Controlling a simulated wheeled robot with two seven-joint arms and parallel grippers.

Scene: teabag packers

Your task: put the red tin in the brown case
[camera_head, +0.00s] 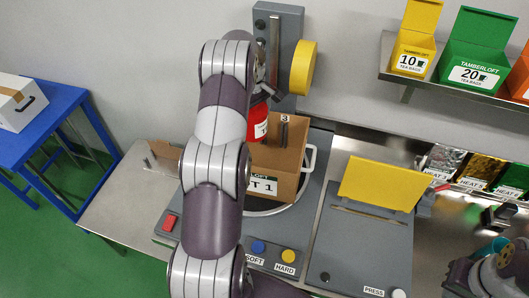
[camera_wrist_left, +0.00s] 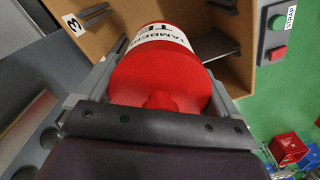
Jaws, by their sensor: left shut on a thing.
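The red tin (camera_head: 260,122) with a white label is in my left gripper. In the left wrist view the tin (camera_wrist_left: 165,75) sits between the two fingers of my left gripper (camera_wrist_left: 168,62), its knobbed end towards the camera. The brown case (camera_head: 286,158), an open cardboard box marked 1, stands on the grey machine, partly hidden by my left arm. The tin is at the case's opening; I cannot tell how far inside it reaches. The case's inside (camera_wrist_left: 235,18) shows behind the tin. My right arm (camera_head: 500,270) is at the lower right; its jaws are unclear.
Beside the case a white handle (camera_head: 310,158) curves out. A grey press with a yellow flap (camera_head: 382,184) stands to the right. A yellow wheel (camera_head: 303,68) is behind the case. A shelf (camera_head: 450,88) holds tea boxes. A blue table (camera_head: 55,140) is at left.

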